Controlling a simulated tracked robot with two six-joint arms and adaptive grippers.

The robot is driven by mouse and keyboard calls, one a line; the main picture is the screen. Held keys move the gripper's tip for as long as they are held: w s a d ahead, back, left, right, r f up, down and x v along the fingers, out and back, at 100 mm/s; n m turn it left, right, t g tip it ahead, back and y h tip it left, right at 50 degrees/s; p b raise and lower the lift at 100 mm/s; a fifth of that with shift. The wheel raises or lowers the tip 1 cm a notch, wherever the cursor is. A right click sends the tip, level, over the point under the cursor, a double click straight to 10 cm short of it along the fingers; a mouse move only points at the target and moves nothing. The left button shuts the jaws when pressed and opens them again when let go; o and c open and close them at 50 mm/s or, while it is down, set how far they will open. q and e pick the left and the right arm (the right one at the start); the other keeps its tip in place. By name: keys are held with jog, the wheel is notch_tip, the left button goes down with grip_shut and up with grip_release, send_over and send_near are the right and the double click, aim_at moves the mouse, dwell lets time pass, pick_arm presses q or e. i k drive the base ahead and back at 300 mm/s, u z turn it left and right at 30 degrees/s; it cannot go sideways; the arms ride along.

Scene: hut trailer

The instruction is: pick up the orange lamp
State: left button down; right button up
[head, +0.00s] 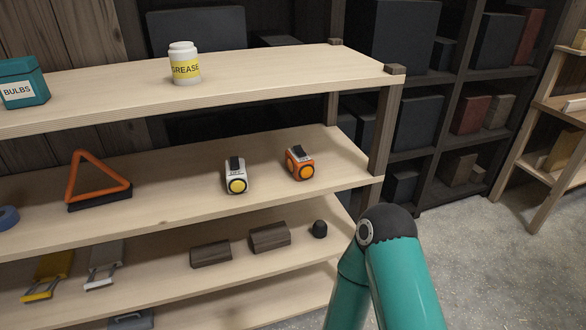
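The orange lamp (300,163) stands on the middle shelf (185,210) near its right end. It is a small orange block with a dark handle on top and a round yellow-orange lens on its front. A white lamp (236,177) of like shape, with a yellow lens, stands to its left, a gap apart. My teal arm comes in at the bottom right, in front of the shelf's right end. Neither of my grippers shows in the head view.
The upper shelf (265,66) holds a grease jar (185,64) and a teal bulbs box (22,82). An orange triangle (97,180) stands left on the middle shelf. A wooden post (386,128) bounds the shelf's right end. Dark blocks (270,237) lie below. Floor (480,250) at right is clear.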

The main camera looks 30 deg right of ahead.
aim_at(302, 167)
jog(key=z, duration=0.1)
jog(key=i, duration=0.9)
jog(key=u, duration=0.05)
